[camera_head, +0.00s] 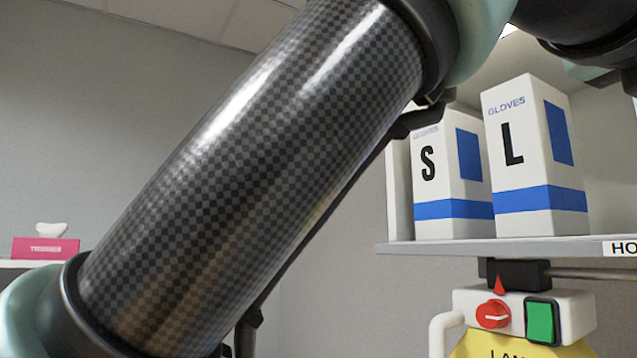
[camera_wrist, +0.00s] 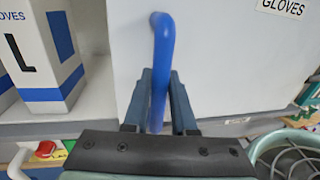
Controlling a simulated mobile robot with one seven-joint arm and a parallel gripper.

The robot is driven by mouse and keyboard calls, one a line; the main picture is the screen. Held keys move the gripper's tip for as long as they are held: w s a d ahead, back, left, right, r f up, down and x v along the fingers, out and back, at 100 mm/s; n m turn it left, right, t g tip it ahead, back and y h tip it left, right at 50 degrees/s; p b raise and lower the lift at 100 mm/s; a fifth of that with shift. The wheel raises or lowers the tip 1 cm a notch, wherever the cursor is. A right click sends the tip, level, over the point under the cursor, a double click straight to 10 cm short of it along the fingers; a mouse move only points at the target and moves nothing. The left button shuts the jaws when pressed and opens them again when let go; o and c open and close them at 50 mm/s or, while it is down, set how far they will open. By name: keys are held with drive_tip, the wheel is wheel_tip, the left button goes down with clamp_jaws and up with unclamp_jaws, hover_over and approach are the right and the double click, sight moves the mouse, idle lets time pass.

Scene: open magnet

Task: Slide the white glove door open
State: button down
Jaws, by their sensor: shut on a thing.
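The white glove door (camera_wrist: 225,60) fills the middle and right of the wrist view. It carries a "GLOVES" label (camera_wrist: 282,8) at its upper right. A blue bar handle (camera_wrist: 162,35) stands out near its left side and runs down between my fingers. My gripper (camera_wrist: 161,82) is shut on the blue handle, one finger on each side; the handle's lower end is partly hidden by the gripper. To the left of the door edge the shelf is open, with a glove box marked "L" (camera_wrist: 30,55) in it. The door and gripper do not show in the head view.
In the head view, glove boxes "S" (camera_head: 450,175) and "L" (camera_head: 530,160) stand on a grey shelf (camera_head: 450,249). Below hangs a white control box (camera_head: 575,312) with a red knob and green switch. A pink tissue box (camera_head: 45,248) sits far left. My arm crosses the middle.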

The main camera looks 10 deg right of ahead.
drive_tip(key=shift+s+d, duration=0.1)
drive_tip(key=shift+s, duration=0.25)
drive_tip(key=shift+r, duration=0.1)
drive_tip(key=c, duration=0.7)
unclamp_jaws()
drive_tip(key=shift+s, duration=0.15)
drive_tip(key=shift+a, duration=0.25)
drive_tip(key=a+b, duration=0.1)
drive_tip(key=a, duration=0.3)
drive_tip(key=s+a+b, duration=0.1)
drive_tip(key=a+b, duration=0.1)
drive_tip(key=a, duration=0.2)
drive_tip(key=s+a+b, duration=0.1)
drive_tip(key=a, duration=0.3)
drive_tip(key=shift+s+a+b, duration=0.1)
drive_tip(key=shift+s+b, duration=0.1)
drive_tip(key=shift+b, duration=0.15)
